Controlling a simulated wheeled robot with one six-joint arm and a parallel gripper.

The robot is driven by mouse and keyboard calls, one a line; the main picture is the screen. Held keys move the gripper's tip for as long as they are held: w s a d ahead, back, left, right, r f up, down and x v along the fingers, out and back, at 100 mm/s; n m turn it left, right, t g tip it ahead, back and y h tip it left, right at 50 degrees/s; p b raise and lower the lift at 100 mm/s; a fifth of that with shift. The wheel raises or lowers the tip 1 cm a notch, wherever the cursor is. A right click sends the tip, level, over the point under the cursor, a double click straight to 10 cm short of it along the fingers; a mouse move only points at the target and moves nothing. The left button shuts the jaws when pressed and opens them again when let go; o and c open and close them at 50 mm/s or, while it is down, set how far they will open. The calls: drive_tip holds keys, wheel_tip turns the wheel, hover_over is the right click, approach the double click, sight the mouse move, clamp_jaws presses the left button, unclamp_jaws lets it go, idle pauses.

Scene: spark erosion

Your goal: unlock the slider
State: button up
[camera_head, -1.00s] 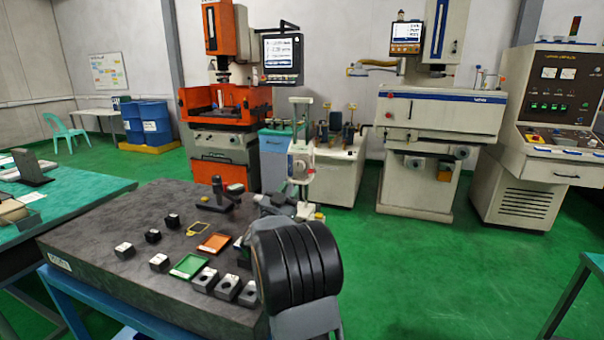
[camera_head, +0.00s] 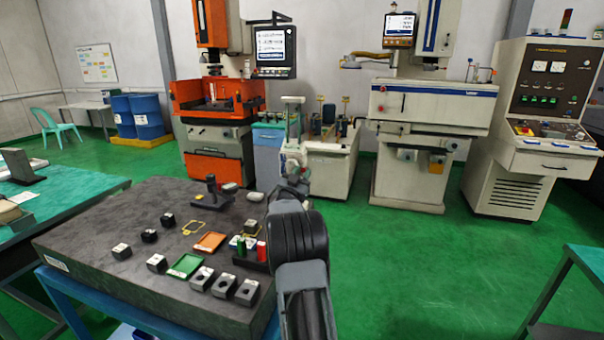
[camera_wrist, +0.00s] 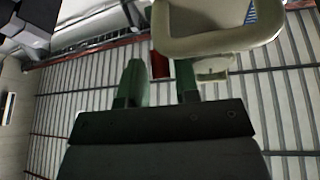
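I cannot make out a slider or its lock for certain. A pale upright stand (camera_head: 292,104) with a bulkier lower part rises beyond the far right edge of the dark table, behind my arm. My gripper (camera_head: 293,187) is near that lower part in the head view, its fingertips mostly hidden by my own wrist. In the wrist view my gripper (camera_wrist: 161,80) shows two green fingers apart with a gap between them. A rounded beige part (camera_wrist: 215,42) is close beyond the fingertips, above the right finger. A small red part (camera_wrist: 160,66) shows behind the gap. Contact cannot be told.
The dark table (camera_head: 100,215) holds several small blocks, a green tray (camera_head: 186,265), an orange tray (camera_head: 210,242) and a black handled stand (camera_head: 211,190). Red and green cylinders (camera_head: 262,250) stand beside my arm.

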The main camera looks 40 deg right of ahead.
drive_tip(key=shift+c, duration=0.3)
clamp_jaws()
